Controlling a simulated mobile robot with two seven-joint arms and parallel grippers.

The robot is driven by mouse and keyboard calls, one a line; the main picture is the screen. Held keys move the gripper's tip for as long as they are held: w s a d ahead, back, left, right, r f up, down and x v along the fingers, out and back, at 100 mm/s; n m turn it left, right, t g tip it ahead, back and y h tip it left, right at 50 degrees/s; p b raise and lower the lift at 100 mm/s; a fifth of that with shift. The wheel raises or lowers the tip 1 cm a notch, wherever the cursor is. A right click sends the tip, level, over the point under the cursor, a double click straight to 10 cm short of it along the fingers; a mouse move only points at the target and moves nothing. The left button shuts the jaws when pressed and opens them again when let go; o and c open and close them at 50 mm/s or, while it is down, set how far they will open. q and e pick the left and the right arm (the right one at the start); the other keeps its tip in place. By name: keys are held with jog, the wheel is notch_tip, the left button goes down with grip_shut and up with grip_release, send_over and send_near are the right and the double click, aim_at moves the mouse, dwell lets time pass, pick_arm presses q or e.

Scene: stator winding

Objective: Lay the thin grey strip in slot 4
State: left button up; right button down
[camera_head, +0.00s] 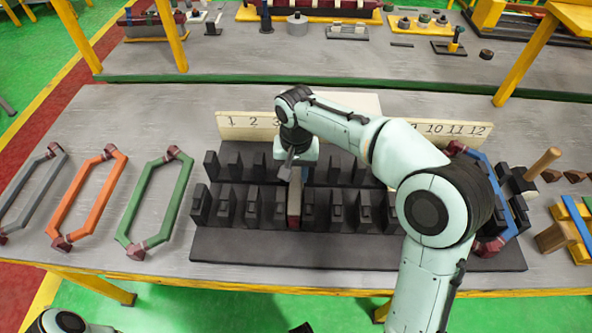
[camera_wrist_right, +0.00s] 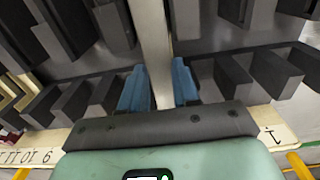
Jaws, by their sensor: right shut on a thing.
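My right gripper (camera_head: 290,170) is over the far row of dark teeth, just right of the number 3 on the board. In the right wrist view its two blue fingers (camera_wrist_right: 158,88) are closed on a thin pale grey strip (camera_wrist_right: 152,40). The strip (camera_head: 294,202) runs from the gripper toward the near row, between dark teeth of the slotted block (camera_head: 270,248). How deep it sits in the slot is unclear. My left gripper is out of view.
Grey (camera_head: 33,190), orange (camera_head: 88,195) and green (camera_head: 155,200) coils lie to the left. A blue coil (camera_head: 500,180) lies at the block's right end. Bare table shows around the green coil.

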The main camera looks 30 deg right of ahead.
jog(key=shift+f, duration=0.3)
jog(key=c, duration=0.8)
grip_release()
jog(key=shift+o, duration=0.2)
jog(key=shift+r, duration=0.15)
jog(key=shift+r+p, duration=0.55)
jog(key=shift+r, duration=0.1)
jog(key=shift+r, duration=0.1)
